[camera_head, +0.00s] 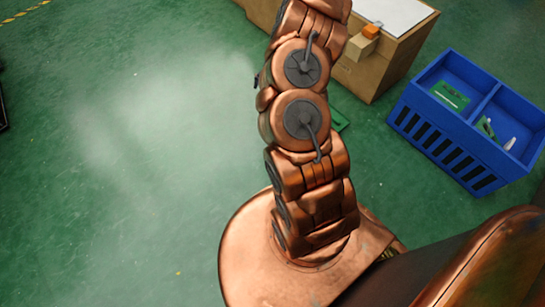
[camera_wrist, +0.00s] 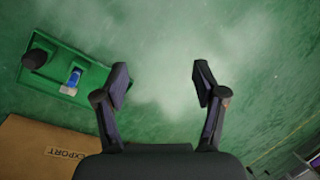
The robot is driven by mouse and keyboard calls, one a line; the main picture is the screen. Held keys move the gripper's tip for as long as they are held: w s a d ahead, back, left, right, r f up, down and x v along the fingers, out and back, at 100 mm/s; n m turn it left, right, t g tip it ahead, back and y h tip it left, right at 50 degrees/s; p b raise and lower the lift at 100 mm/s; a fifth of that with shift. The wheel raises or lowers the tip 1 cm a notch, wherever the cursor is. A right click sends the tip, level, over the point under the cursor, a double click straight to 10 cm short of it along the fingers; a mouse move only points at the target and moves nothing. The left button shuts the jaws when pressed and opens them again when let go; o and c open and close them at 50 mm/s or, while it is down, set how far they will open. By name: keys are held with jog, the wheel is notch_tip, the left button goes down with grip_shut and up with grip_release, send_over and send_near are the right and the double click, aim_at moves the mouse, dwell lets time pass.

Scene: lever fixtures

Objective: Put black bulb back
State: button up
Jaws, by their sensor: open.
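In the wrist view a dark rounded object (camera_wrist: 35,59), which looks like the black bulb, sits at the left end of a green tray (camera_wrist: 95,73). I cannot tell whether it is seated in a holder. A small blue and white piece (camera_wrist: 71,82) is in the same tray, right of the dark object. My gripper (camera_wrist: 162,77) is open and empty, with its fingers apart over green floor. The tray lies left of the gripper, partly behind the left finger. In the head view my gripper and the dark object do not show.
A brown box (camera_wrist: 50,150) marked EXPORT lies below the tray in the wrist view. In the head view a blue two-compartment crate (camera_head: 440,150) with small items stands at right. Floor at left is clear.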

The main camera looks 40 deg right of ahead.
jog(key=a+r+n+y, duration=0.1)
jog(key=a+r+n, duration=0.2)
jog(key=a+r, duration=0.9)
jog(key=s+a+r+n+g, duration=0.1)
jog(key=s+a+r+n, duration=0.1)
jog(key=s+a+r, duration=0.3)
jog(key=s+a+r+n+g, duration=0.1)
jog(key=s+a+r+n, duration=0.2)
jog(key=a, duration=0.4)
jog(key=s+a+r+g+h, duration=0.1)
jog(key=s+r, duration=0.2)
jog(key=s, duration=0.6)
jog(key=s+a+r+g+h, duration=0.1)
jog(key=s+r, duration=0.1)
jog(key=s, duration=0.8)
jog(key=s+a+r+n+g+h, duration=0.1)
jog(key=s+r+h, duration=0.1)
jog(key=s, duration=0.7)
jog(key=shift+s+r, duration=0.2)
jog(key=shift+r, duration=0.65)
